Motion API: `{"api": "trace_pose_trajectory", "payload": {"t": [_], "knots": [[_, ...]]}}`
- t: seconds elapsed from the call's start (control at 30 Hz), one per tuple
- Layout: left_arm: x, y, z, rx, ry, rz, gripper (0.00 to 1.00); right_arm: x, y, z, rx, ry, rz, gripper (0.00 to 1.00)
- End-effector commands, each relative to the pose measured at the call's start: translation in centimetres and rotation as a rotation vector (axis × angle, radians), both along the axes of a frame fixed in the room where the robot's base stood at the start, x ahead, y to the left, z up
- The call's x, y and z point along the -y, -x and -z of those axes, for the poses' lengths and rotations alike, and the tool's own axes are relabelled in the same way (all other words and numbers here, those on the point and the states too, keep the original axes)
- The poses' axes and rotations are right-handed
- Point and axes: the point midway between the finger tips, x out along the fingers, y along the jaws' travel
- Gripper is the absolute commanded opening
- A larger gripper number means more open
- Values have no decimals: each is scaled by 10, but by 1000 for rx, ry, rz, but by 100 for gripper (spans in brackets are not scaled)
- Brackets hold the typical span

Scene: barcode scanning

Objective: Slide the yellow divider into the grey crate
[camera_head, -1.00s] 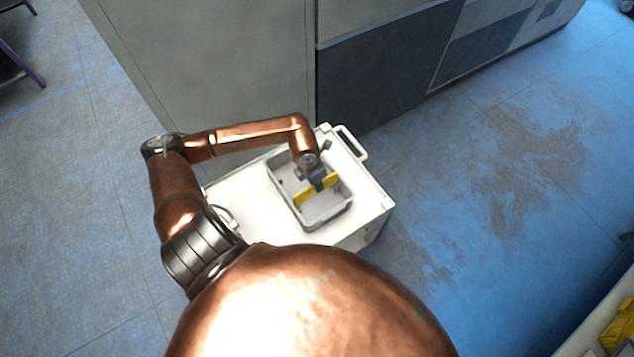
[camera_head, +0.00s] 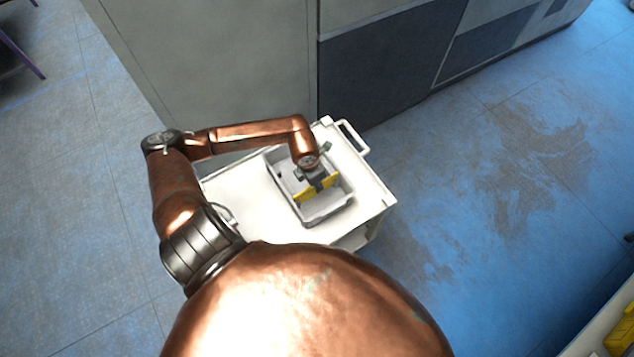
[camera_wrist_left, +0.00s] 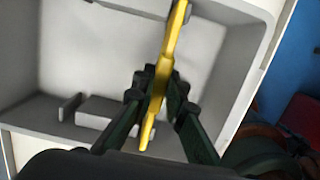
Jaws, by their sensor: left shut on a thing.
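The yellow divider (camera_head: 304,195) is upright inside the grey crate (camera_head: 326,215), crossing its middle. My left gripper (camera_head: 320,184) reaches in from above and is shut on the divider's middle. In the left wrist view the divider (camera_wrist_left: 170,52) runs edge-on between the two dark fingers (camera_wrist_left: 160,88), and the crate (camera_wrist_left: 60,50) shows its pale floor and walls around it. The gripper hides part of the divider. I cannot tell whether the divider's lower edge touches the crate floor or sits in slots. My right gripper is not in view.
The crate stands on a white cart (camera_head: 240,190) with a handle (camera_head: 352,138) at its far right corner. Grey cabinets (camera_head: 220,60) stand close behind. Open blue-grey floor (camera_head: 480,240) lies to the right. A yellow object (camera_head: 620,340) sits at the lower right edge.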

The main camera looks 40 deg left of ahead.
Motion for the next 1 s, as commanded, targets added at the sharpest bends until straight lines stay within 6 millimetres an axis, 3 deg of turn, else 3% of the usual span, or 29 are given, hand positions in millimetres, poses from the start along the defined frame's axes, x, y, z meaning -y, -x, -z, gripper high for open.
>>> {"api": "trace_pose_trajectory", "payload": {"t": [0.43, 0.47, 0.73, 1.0], "knots": [[0, 0, 9, 1, 0, 0, 0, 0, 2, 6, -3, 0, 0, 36], [0, 0, 9, 1, 0, 0, 13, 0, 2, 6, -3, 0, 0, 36], [0, 0, 9, 0, 0, 0, 32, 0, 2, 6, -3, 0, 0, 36], [0, 0, 9, 0, 0, 0, 32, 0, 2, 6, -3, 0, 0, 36]]}}
